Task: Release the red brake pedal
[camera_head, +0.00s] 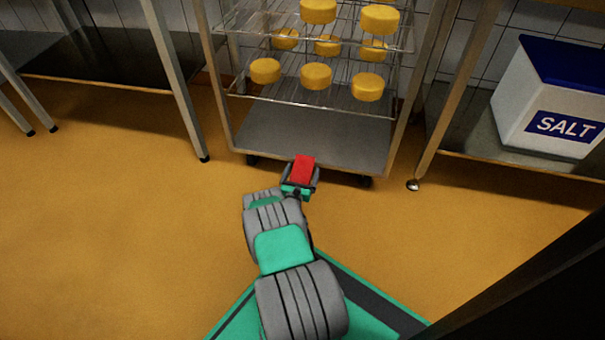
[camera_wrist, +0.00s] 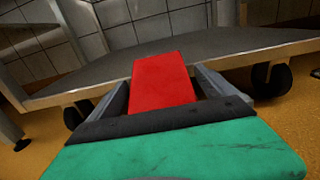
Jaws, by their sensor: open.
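The red brake pedal (camera_head: 303,168) is a flat red block at the front lower edge of the wheeled rack (camera_head: 330,135). In the wrist view the pedal (camera_wrist: 162,82) fills the middle, sloping up toward the rack's bottom shelf. My gripper (camera_head: 301,178) is open, low over the floor at the rack's front. In the wrist view the fingers of my gripper (camera_wrist: 165,90) lie on either side of the pedal, close to its edges. I cannot tell whether they touch it. The pedal's near end is hidden behind the gripper's palm.
The rack holds several yellow cheeses (camera_head: 315,76) on wire shelves. Its castor (camera_wrist: 272,80) shows right of the pedal in the wrist view. Steel tables with legs (camera_head: 180,85) stand on both sides. A salt bin (camera_head: 545,100) is at right. The orange floor (camera_head: 110,220) in front is clear.

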